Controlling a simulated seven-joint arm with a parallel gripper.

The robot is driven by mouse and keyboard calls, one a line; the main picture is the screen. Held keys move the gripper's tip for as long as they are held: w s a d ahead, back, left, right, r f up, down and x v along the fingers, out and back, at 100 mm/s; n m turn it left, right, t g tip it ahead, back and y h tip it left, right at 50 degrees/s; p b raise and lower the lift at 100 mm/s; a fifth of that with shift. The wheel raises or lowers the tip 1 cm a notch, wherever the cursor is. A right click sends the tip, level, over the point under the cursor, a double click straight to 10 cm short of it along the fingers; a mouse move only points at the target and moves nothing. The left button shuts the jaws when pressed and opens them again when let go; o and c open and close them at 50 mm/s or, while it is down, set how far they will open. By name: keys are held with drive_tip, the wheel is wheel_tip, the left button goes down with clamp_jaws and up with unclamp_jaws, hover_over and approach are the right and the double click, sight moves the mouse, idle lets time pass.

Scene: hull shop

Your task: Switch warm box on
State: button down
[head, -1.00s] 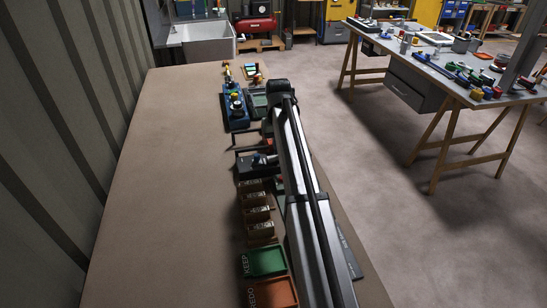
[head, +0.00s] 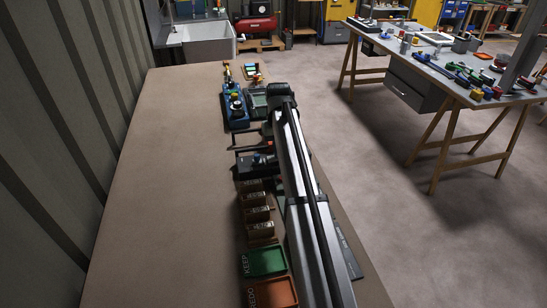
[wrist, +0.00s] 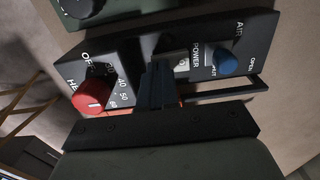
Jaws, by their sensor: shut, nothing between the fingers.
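The warm box (wrist: 130,50) is a black panel that shows in the wrist view. It has a red knob (wrist: 92,97) on the left, by a scale with an off mark, and a blue knob (wrist: 227,62) on the right. Between them is a pale switch plate (wrist: 181,66) lettered POWER, with a 0 visible. My gripper (wrist: 160,68) is shut and empty, its fingertips over the plate's left part. They hide part of the switch, so I cannot tell its position or whether they touch it. In the head view the black box (head: 247,166) shows beside my arm, which hides my gripper.
A green unit with a black knob (wrist: 85,7) lies beyond the panel in the wrist view. Along the bench are a blue unit (head: 236,110), small brown boxes (head: 257,214), a green KEEP tray (head: 265,261) and an orange REDO tray (head: 272,294). The bench's left side is clear.

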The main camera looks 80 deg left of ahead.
drive_tip(key=shift+f, duration=0.15)
drive_tip(key=shift+r, duration=3.5)
